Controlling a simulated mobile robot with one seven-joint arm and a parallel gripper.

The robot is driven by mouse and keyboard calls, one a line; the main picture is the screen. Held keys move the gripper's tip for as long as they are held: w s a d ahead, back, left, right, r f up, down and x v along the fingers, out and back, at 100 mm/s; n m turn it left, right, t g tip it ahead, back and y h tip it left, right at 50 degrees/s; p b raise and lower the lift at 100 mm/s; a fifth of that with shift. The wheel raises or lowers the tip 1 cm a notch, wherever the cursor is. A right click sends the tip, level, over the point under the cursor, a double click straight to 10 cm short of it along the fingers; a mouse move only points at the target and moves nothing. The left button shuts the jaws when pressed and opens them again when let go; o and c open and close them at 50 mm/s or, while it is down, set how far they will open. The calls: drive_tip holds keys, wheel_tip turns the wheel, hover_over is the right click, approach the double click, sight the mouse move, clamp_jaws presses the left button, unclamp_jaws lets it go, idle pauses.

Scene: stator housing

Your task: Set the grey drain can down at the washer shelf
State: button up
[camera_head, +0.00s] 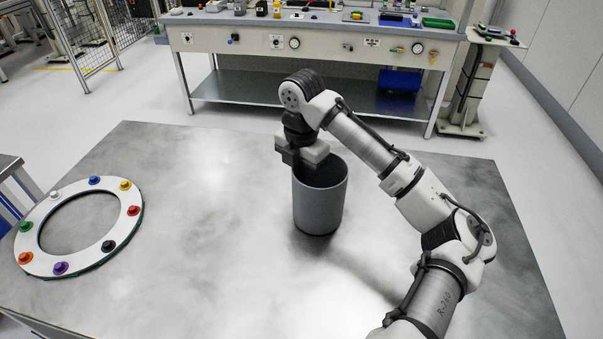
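The grey drain can (319,208) is an upright, open-topped cylinder at the middle of the metal table. Its base looks to be at or close to the tabletop; a small gap cannot be ruled out. My gripper (303,158) points down at the can's upper left rim, and its body overlaps the rim in the picture. The fingertips are hidden, so I cannot tell if they are apart or closed on the can's wall. No surface is clearly marked as the washer shelf.
The metal table (190,230) is mostly bare. A white ring with several coloured knobs (125,235) lies at its left. A post (472,85) stands at back right.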

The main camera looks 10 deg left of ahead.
drive_tip(key=shift+o, duration=1.4)
